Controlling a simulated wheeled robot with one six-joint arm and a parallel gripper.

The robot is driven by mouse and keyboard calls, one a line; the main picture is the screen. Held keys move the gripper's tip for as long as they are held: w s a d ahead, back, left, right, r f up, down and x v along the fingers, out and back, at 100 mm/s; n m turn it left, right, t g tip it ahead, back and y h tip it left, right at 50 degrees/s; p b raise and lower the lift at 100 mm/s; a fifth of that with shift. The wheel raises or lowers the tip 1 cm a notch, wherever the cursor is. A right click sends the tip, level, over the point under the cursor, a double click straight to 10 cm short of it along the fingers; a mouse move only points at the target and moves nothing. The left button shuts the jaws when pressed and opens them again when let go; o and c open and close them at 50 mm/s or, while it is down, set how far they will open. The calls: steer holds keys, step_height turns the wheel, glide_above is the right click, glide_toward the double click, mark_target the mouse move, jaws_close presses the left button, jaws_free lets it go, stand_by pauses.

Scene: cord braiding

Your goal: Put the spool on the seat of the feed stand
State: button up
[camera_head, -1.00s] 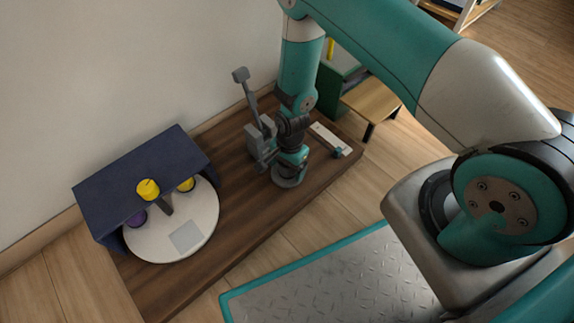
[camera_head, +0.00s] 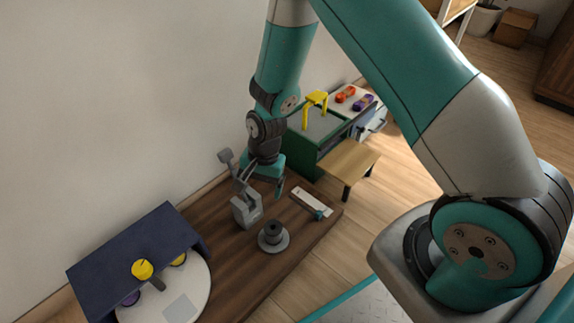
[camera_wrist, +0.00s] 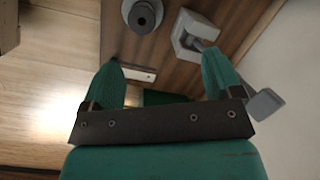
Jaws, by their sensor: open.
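A dark round piece with a hole in its top (camera_head: 273,231) stands upright on a wide grey disc (camera_head: 284,243) on the brown board. It looks like the spool on the round feed stand; where one ends and the other begins is unclear. The dark piece also shows at the top of the wrist view (camera_wrist: 144,14). My gripper (camera_head: 262,184) is open, above and behind the stand and apart from it. In the wrist view its fingers (camera_wrist: 162,64) hold nothing.
A grey clamp-like device with a lever (camera_head: 246,209) stands left of the disc, close to my gripper. A white strip with a teal knob (camera_head: 309,201) lies right. A wooden stool (camera_head: 350,160) stands beyond.

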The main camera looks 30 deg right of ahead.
steer(key=s+a+r+n+y, duration=0.15)
steer(key=s+r+n, duration=0.25)
steer(key=r, duration=0.7)
steer(key=s+a+r+n, duration=0.2)
steer(key=s+r+n, duration=0.2)
steer(key=r, duration=0.6)
steer(key=s+r+n, duration=0.7)
steer(key=s+r, duration=0.2)
steer(key=s, duration=0.3)
steer(key=shift+s+d+n+y, duration=0.2)
steer(key=shift+d+n+y, duration=0.1)
steer(key=shift+n+y, duration=0.1)
